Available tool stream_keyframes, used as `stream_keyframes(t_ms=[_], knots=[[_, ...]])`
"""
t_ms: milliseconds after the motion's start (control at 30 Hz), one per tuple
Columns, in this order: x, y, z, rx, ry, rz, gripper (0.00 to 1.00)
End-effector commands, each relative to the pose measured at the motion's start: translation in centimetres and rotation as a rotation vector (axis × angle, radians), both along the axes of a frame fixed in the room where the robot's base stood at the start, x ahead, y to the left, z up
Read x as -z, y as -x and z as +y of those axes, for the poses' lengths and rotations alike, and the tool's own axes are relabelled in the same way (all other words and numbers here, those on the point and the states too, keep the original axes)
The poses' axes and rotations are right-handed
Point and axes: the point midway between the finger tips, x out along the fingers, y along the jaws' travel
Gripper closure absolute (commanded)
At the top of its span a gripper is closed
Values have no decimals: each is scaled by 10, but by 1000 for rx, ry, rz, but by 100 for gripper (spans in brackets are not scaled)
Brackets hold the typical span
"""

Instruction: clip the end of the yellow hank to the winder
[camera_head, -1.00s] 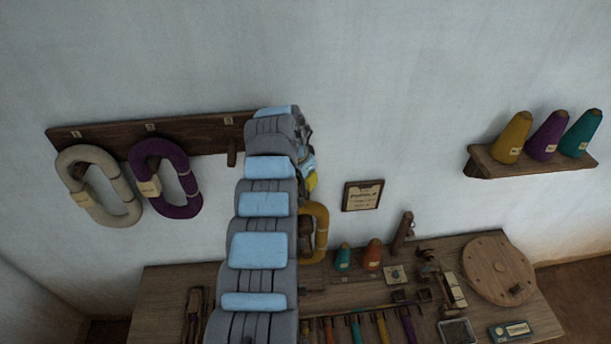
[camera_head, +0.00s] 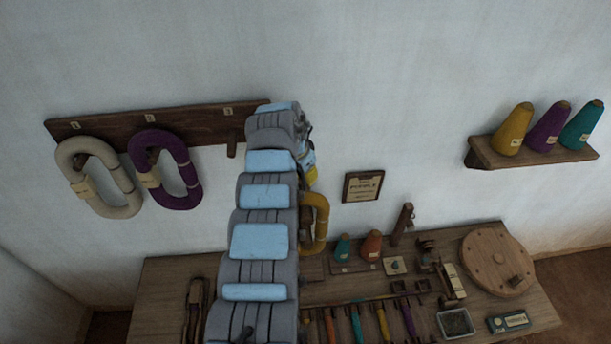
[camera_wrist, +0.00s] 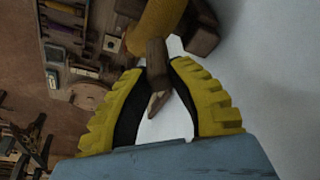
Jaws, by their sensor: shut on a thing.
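The yellow hank (camera_head: 321,223) hangs beside my arm, partly hidden by it, above the table's back edge in the head view. My gripper (camera_wrist: 155,72) has yellow ridged fingers, closed on a brown piece with a pointed tip at the end of the yellow hank (camera_wrist: 155,28). I cannot tell exactly how that piece joins the yarn. In the head view my gripper is mostly hidden behind my arm. A round wooden disc (camera_head: 492,262) with a small knob lies at the table's right end. It may be the winder; I cannot confirm this.
A cream hank (camera_head: 124,190) and a purple hank (camera_head: 181,160) hang on the wall rail (camera_head: 110,124) at left. Small cones, a wooden post (camera_head: 402,224) and several coloured-handled tools crowd the table (camera_head: 165,285). A shelf (camera_head: 540,158) with three cones is at right.

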Motion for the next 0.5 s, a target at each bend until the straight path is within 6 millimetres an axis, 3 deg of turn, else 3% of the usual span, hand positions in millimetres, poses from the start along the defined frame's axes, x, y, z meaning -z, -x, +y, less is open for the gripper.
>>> stream_keyframes(t_ms=[500], knots=[[-38,-1,0,-1,0,-4,99]])
